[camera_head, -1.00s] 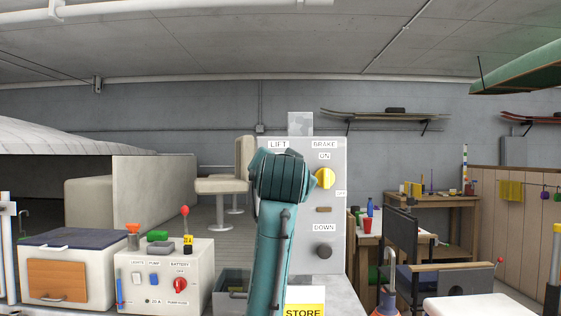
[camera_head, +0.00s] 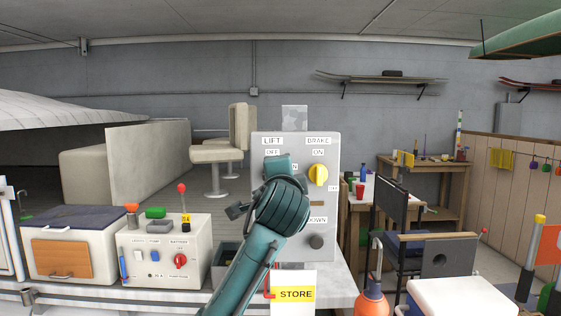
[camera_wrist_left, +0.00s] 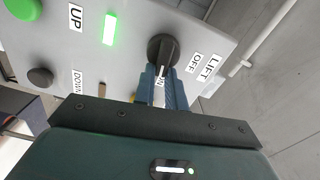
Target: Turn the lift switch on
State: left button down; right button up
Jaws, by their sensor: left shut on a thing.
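The grey lift control panel (camera_head: 328,245) stands in the middle of the head view, with LIFT and OFF labels at its top left. The lift switch (camera_wrist_left: 162,48) is a dark round knob in the left wrist view, beside the OFF label. My left gripper (camera_wrist_left: 164,82) is shut on this knob with its blue fingers. The ON label shows partly between the fingers. I cannot tell exactly which way the knob points. A green indicator (camera_wrist_left: 110,29) on the panel is lit. In the head view my teal arm hides the knob and fingertips. My right gripper is out of view.
The panel also has a yellow BRAKE knob (camera_head: 318,175) and a dark DOWN button (camera_head: 316,242). A white battery box (camera_head: 140,270) with a red knob and a red-tipped lever stands to the left. An orange bottle (camera_head: 371,303) is at the lower right.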

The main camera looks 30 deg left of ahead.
pick_arm(q)
jog(key=shift+f+m+p, duration=0.1)
jog(key=shift+m+p, duration=0.7)
jog(key=shift+m, duration=0.1)
jog(key=shift+f, duration=0.1)
jog(key=c, duration=1.4)
grip_release()
jog(key=shift+c, duration=0.2)
jog(key=b+v, duration=0.2)
jog(key=v, duration=1.1)
jog(key=shift+d, duration=0.1)
